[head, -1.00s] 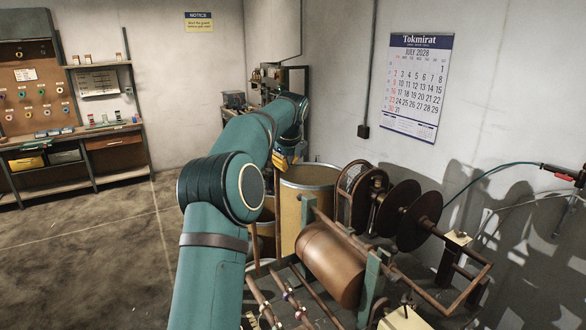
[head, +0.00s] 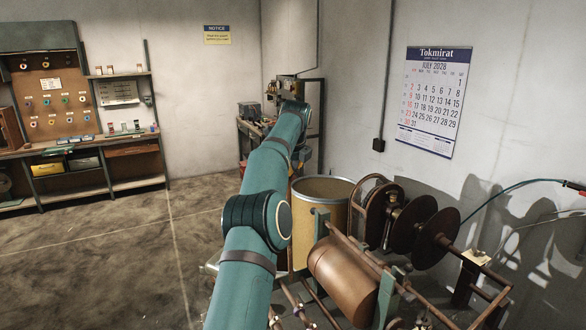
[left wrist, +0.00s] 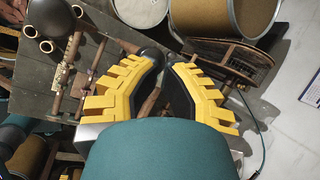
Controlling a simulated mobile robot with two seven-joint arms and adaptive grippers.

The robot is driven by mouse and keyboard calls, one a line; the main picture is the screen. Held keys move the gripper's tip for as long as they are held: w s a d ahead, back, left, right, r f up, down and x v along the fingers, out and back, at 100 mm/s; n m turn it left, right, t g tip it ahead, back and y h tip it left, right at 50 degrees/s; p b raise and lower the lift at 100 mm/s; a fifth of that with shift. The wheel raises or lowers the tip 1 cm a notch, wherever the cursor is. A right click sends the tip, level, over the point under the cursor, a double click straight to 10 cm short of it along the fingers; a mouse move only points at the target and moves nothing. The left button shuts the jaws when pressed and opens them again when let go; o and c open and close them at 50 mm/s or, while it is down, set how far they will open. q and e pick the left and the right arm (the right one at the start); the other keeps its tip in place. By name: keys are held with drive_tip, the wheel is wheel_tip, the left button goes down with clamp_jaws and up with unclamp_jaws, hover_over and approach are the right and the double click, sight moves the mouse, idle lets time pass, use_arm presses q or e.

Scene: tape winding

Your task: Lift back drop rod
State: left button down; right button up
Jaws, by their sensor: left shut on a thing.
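My left arm reaches away from me in the head view; its gripper is hidden there behind the arm's far end. In the left wrist view, my left gripper's (left wrist: 164,63) yellow toothed fingers close towards each other at the tips. A dark, round-ended piece (left wrist: 151,53) shows at the tips. I cannot tell for sure whether it is the back drop rod. The winding machine's copper-brown roller (head: 343,282) and dark discs (head: 433,238) stand at lower right in the head view. Thin rods (head: 298,303) show below the roller. My right gripper is not in view.
A large tan drum (head: 322,222) stands behind the roller. A calendar (head: 434,100) hangs on the right wall. A workbench with a pegboard (head: 50,100) is at the left. The floor (head: 95,250) between is clear.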

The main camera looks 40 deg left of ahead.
use_arm(q)
drive_tip(key=shift+a, duration=0.1)
idle(0.3)
drive_tip(key=shift+s+r, duration=0.1)
drive_tip(key=shift+r, duration=0.3)
drive_tip(key=v, duration=0.6)
drive_tip(key=shift+d+r, duration=0.25)
drive_tip(key=shift+d, duration=0.1)
drive_tip(key=shift+s, duration=0.15)
